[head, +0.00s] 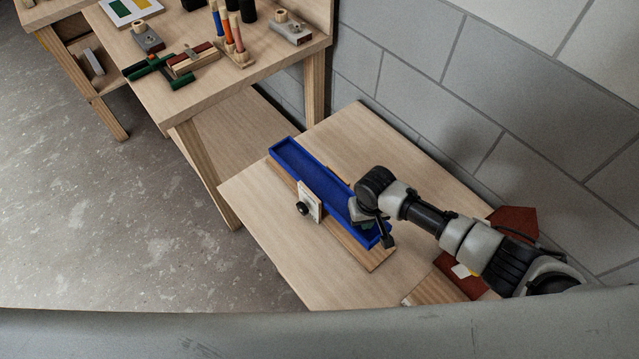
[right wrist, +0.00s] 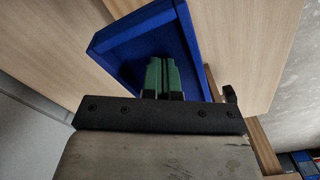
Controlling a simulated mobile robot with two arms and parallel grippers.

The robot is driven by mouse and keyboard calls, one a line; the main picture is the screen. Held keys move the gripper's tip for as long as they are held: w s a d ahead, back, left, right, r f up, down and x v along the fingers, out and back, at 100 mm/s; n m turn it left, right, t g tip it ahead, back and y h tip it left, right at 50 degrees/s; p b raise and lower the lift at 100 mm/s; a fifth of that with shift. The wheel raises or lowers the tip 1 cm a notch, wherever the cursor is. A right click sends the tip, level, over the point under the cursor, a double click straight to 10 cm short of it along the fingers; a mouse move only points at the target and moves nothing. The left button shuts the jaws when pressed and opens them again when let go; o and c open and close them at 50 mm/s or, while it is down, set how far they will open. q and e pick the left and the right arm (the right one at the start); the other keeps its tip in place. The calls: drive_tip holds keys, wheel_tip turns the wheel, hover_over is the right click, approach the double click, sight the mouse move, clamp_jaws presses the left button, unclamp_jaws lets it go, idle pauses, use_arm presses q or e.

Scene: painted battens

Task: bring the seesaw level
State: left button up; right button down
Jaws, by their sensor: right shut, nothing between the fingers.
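The seesaw is a long blue trough (head: 310,172) over a wooden base plank (head: 368,258), with a pale upright bracket (head: 310,203) and black knob at its middle. I cannot tell surely whether the trough is level or tilted. My right gripper (head: 369,226) is at the trough's near right end. In the right wrist view its green fingertips (right wrist: 163,78) are together and empty, over the end of the blue trough (right wrist: 135,48). Whether they touch the trough is unclear. The gripper hides part of that end. My left gripper is not in view.
The seesaw stands on a low wooden table (head: 290,250) beside a grey block wall (head: 500,90). A dark red object (head: 515,222) lies partly behind my right arm. A higher table (head: 215,85) at the back holds pegs, blocks and green battens. The low table's front left is clear.

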drive_tip(key=shift+f+b, duration=0.45)
drive_tip(key=shift+f, duration=0.25)
drive_tip(key=shift+r, duration=0.15)
idle(0.3)
wheel_tip(320, 180, up, 12)
drive_tip(key=p, duration=1.2)
drive_tip(key=shift+p, duration=0.3)
drive_tip(key=shift+f, duration=0.2)
idle(0.5)
